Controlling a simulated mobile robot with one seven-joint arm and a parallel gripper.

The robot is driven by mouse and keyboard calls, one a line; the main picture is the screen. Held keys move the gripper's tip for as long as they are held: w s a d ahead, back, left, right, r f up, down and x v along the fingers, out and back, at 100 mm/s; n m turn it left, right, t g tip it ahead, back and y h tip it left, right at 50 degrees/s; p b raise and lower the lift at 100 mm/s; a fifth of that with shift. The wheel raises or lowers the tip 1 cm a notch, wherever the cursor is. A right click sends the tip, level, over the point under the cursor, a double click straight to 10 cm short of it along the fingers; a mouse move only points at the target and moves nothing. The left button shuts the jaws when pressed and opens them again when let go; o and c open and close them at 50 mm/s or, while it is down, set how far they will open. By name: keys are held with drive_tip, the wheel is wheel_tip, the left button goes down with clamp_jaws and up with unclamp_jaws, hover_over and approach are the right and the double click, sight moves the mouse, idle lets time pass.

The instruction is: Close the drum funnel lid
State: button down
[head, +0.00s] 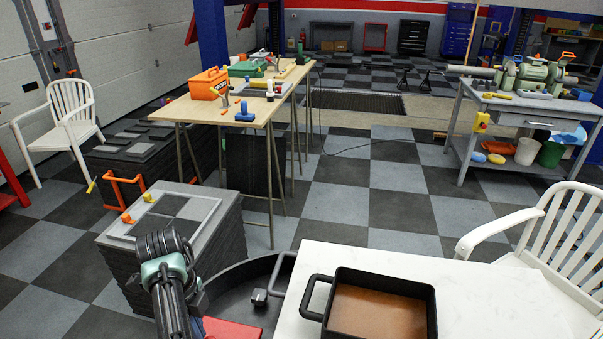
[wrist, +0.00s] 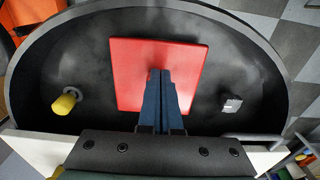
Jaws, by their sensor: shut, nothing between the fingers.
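The drum funnel is a wide dark round pan with a raised rim (head: 235,268), low at the bottom centre of the head view. Its black inside (wrist: 80,45) fills most of the wrist view. A red square plate (wrist: 190,60) shows against this inside, and its red edge shows in the head view (head: 230,329). I cannot tell which part is the hinged lid. My gripper (wrist: 160,72) is shut and empty, its blue fingers in front of the red plate; contact is unclear. A yellow-ended peg (wrist: 66,102) and a grey knob (wrist: 231,103) flank it.
A white table (head: 470,290) with a black pan (head: 343,281) of brown contents stands right of the funnel. A grey stacked block (head: 185,215) stands at its left. White chairs (head: 62,125) and tool-laden workbenches (head: 190,108) stand farther off. Checkered floor is open (head: 335,205) beyond.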

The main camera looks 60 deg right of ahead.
wheel_tip(320, 180, up, 13)
drive_tip(key=w+d+r+n+t+h, duration=0.1)
drive_tip(key=w+r+n+t+h, duration=0.3)
drive_tip(key=w+r+n+t, duration=0.6)
drive_tip(key=a+r+n+t+h+p, duration=0.1)
drive_tip(key=a+r+n+t, duration=0.2)
drive_tip(key=r, duration=0.6)
drive_tip(key=a+r+n+t+p, duration=0.1)
drive_tip(key=a+r+n+t, duration=0.2)
drive_tip(key=r, duration=0.5)
drive_tip(key=s+a+r+n+t+y, duration=0.2)
drive_tip(key=s+a+r+n+t, duration=0.4)
drive_tip(key=s+r, duration=0.5)
drive_tip(key=s+a+r+n+t+y, duration=0.3)
drive_tip(key=s+a+r+n+t, duration=0.2)
drive_tip(key=s+a+r+n, duration=0.4)
wheel_tip(320, 180, up, 3)
drive_tip(key=shift+s+a+f+n+t, duration=0.2)
drive_tip(key=shift+s+a+n+t, duration=0.15)
drive_tip(key=shift+s+a, duration=0.45)
